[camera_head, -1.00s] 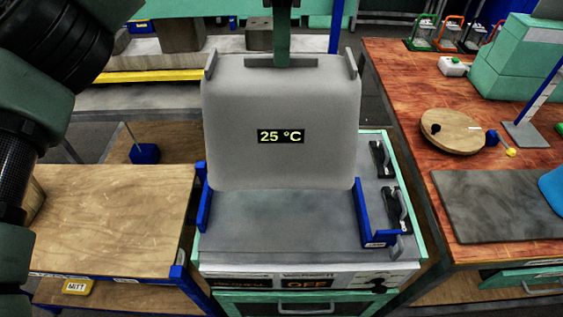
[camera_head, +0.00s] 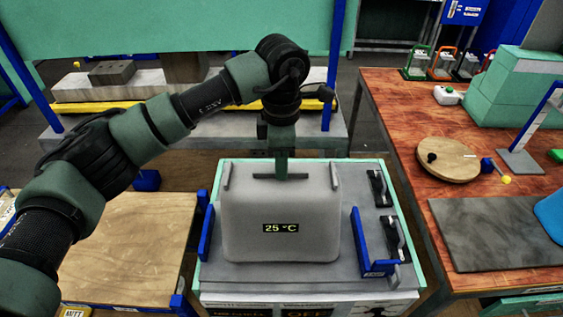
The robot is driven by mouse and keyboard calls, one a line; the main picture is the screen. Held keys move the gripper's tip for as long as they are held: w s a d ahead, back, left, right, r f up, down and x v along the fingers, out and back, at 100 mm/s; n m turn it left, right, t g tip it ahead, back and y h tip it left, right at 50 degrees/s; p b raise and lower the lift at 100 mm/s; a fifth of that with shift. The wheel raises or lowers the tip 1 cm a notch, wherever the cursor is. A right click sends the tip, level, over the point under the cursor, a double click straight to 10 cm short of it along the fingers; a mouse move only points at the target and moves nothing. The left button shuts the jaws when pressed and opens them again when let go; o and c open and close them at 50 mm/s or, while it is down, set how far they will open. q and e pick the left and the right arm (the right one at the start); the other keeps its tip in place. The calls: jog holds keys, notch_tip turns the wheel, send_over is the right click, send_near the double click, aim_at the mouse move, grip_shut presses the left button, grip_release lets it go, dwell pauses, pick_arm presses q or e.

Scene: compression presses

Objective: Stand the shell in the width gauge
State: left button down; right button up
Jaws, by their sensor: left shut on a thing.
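The shell (camera_head: 280,207) is a grey rounded panel, upright, with a black "25 °C" label on its face. My left gripper (camera_head: 281,177) reaches in from the left and is shut on the shell's top edge, at its middle. The shell shows above a grey plate (camera_head: 300,283) with blue angle brackets, one at the left (camera_head: 206,235) and one at the right (camera_head: 372,255), which look like the width gauge. The shell appears between these brackets. I cannot tell whether its bottom edge touches the plate. My right gripper is not in view.
Black clamps with grey handles (camera_head: 379,188) stand at the plate's right. A wooden table (camera_head: 130,245) is at the left. A red-brown bench (camera_head: 400,120) at the right carries a round board (camera_head: 448,160) and a dark slab (camera_head: 495,230). A press with a yellow strip (camera_head: 110,103) stands behind.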

pick_arm(q)
jog(key=shift+f, duration=0.25)
jog(key=c, duration=1.6)
grip_release()
jog(key=shift+o, duration=0.2)
jog(key=shift+r, duration=0.15)
notch_tip(320, 180, up, 12)
jog(key=b, duration=0.2)
jog(key=shift+b, duration=0.4)
jog(key=shift+s, duration=0.1)
